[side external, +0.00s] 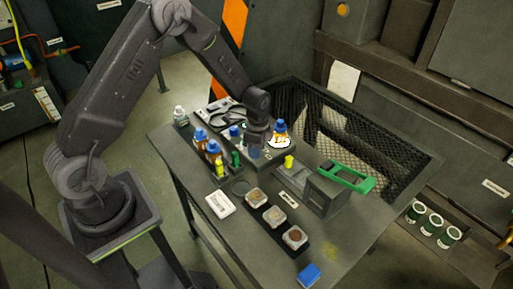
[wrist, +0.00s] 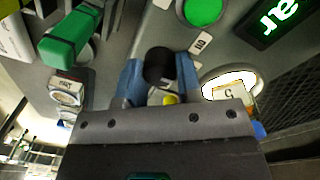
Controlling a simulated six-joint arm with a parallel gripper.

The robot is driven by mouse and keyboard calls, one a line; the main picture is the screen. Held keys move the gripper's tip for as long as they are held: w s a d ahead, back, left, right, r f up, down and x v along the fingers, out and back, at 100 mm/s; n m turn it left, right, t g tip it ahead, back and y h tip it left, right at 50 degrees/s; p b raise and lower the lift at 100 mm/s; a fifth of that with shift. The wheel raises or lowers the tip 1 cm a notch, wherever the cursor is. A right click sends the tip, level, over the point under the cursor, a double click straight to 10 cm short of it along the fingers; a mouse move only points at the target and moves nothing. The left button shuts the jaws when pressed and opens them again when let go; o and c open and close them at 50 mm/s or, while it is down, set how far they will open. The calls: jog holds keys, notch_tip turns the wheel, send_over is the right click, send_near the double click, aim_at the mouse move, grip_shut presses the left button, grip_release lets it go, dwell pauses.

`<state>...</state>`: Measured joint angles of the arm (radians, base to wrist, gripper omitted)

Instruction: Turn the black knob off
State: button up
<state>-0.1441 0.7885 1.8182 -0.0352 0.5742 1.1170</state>
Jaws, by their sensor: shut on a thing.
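The black knob (wrist: 160,66) shows in the wrist view, just above the middle, on the grey face of a machine. The two blue fingers of my gripper (wrist: 159,80) stand on either side of it and are shut on it. A bit of yellow shows just below the knob, between the fingers. In the side view my gripper (side external: 256,148) points down at the machine on the table, and the knob is hidden there.
Blue-capped bottles stand close by, one on a white plate (side external: 279,143) right of my gripper and several to the left. In the wrist view, a green button (wrist: 203,10) and a lit sign (wrist: 270,20) lie near the knob.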

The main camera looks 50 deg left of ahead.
jog(key=n, duration=1.1)
dwell(0.3)
jog(key=shift+n+t, duration=0.3)
jog(key=shift+n, duration=0.1)
jog(key=o, duration=0.9)
jog(key=shift+o, duration=0.2)
jog(key=shift+r, duration=0.1)
notch_tip(320, 180, up, 14)
jog(key=shift+a+f, duration=0.2)
jog(key=shift+a, duration=0.15)
